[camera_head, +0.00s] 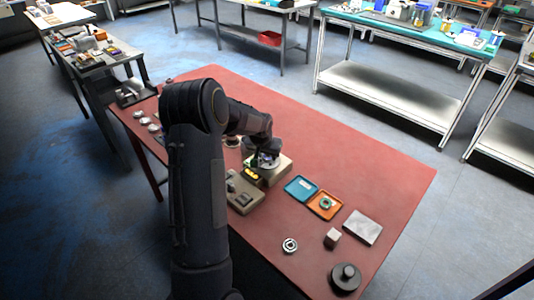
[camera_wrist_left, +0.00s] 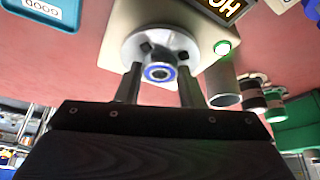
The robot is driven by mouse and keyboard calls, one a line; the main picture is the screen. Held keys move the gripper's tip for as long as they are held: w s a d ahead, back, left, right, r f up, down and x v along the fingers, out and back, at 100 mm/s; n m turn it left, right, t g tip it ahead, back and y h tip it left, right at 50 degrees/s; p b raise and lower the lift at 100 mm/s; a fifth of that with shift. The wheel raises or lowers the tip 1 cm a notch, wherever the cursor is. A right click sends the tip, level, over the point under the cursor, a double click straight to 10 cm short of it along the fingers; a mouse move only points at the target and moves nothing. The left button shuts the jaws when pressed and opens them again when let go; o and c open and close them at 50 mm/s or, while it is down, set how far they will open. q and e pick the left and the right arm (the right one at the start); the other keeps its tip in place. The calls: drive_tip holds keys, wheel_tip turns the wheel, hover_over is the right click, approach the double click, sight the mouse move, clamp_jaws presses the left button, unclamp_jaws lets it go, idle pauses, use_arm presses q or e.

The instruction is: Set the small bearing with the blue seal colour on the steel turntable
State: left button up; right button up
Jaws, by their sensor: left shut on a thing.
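My left gripper (camera_head: 264,160) is over the beige station (camera_head: 281,171) in the head view, its fingers mostly hidden by my arm. In the left wrist view the gripper (camera_wrist_left: 159,84) is shut on a small bearing with a blue seal ring (camera_wrist_left: 159,73). The bearing is in front of the round steel turntable (camera_wrist_left: 160,42), near its middle. I cannot tell whether it touches the turntable. My right gripper is not in view.
A blue tray (camera_head: 300,189) and an orange tray (camera_head: 325,206) with a ring part lie right of the station. A loose bearing (camera_head: 290,245), small block (camera_head: 332,237), grey plate (camera_head: 361,227) and dark round piece (camera_head: 345,277) are nearer. The table's far right is clear.

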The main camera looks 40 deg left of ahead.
use_arm(q)
drive_tip(key=shift+f, duration=0.1)
drive_tip(key=o, duration=1.1)
